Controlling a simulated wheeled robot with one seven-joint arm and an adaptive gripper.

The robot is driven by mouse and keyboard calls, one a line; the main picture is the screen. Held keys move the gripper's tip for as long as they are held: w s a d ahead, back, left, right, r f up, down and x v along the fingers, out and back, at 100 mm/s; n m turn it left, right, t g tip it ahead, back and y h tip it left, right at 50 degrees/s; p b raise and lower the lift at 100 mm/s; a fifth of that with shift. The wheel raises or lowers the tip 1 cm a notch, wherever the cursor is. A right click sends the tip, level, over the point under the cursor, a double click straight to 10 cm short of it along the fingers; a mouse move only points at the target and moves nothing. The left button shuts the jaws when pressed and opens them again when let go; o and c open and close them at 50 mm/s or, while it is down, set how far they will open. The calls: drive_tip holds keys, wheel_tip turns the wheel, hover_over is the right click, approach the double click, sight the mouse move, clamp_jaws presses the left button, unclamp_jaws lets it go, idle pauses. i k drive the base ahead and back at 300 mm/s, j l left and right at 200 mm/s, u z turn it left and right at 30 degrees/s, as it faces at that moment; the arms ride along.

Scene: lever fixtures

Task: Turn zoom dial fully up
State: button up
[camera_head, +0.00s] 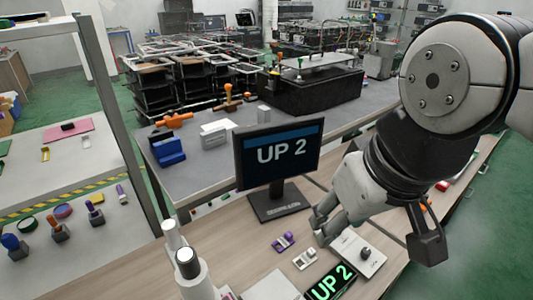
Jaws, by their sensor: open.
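A small pale box with a dark round knob (366,252) lies on the wooden bench; this looks like the dial, but its label is too small to read. My gripper (322,226) hangs open to the left of this box, above the bench. Its fingers look empty, and I cannot tell how high they are. A black monitor (278,155) behind shows "UP 2". A small display with green letters (330,284) in front also reads "UP 2".
A purple lever fixture (284,241) and a white one (306,258) sit left of and below my gripper. A white upright cylinder (188,264) stands at the lower left. A grey table (200,178) with blue and orange items lies behind.

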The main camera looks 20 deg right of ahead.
sight(365, 252)
drive_tip(key=z, duration=0.9)
drive_tip(key=k+l+z, duration=0.15)
drive_tip(key=l, duration=0.25)
drive_tip(key=k, duration=0.1)
